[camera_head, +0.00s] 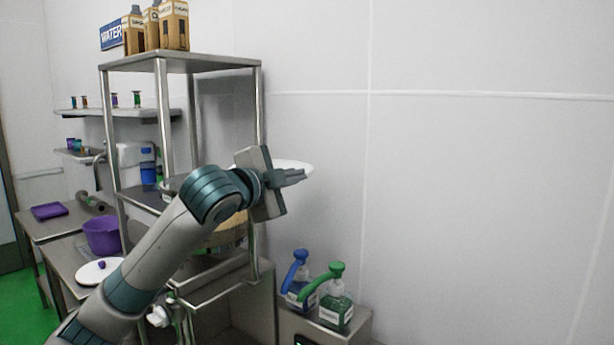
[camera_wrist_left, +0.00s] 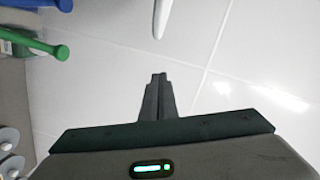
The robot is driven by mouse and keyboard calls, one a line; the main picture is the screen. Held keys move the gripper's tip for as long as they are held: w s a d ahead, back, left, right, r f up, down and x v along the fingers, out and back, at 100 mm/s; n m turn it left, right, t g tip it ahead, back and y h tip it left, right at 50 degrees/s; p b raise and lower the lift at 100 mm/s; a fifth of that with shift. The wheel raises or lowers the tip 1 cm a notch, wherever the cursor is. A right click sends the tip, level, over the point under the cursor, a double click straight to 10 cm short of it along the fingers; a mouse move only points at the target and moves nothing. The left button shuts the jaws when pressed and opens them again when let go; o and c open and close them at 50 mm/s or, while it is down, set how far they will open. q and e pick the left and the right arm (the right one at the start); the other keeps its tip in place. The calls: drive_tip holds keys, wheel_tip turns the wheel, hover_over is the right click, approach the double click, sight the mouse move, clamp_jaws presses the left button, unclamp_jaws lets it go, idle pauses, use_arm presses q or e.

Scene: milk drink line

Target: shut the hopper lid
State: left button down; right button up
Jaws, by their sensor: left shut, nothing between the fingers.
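My left gripper (camera_head: 300,174) is shut and empty, in front of the right side of a steel frame; its fingers also show together in the left wrist view (camera_wrist_left: 158,78). A thin white rounded disc (camera_head: 297,166), which looks like the hopper lid, shows just behind and above the fingers. A narrow white edge, probably of the same disc, shows at the top of the left wrist view (camera_wrist_left: 162,18), apart from the fingertips. My arm hides much of the disc and of the hopper area, so its hinge and exact tilt cannot be told. My right gripper is not in view.
The steel frame (camera_head: 210,62) carries cartons (camera_head: 174,26) on top. A blue-topped bottle (camera_head: 299,276) and a green-topped bottle (camera_head: 336,305) stand below right. A purple bucket (camera_head: 102,236) and a white lid with purple knob (camera_head: 88,275) are at left. The right side is bare wall.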

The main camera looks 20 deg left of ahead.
use_arm(q)
drive_tip(key=w+a+f+p, duration=0.1)
drive_tip(key=w+f+p, duration=0.1)
drive_tip(key=w+p, duration=0.6)
drive_tip(key=w, duration=0.3)
drive_tip(key=shift+w+f, duration=0.3)
drive_tip(key=shift+f, duration=0.1)
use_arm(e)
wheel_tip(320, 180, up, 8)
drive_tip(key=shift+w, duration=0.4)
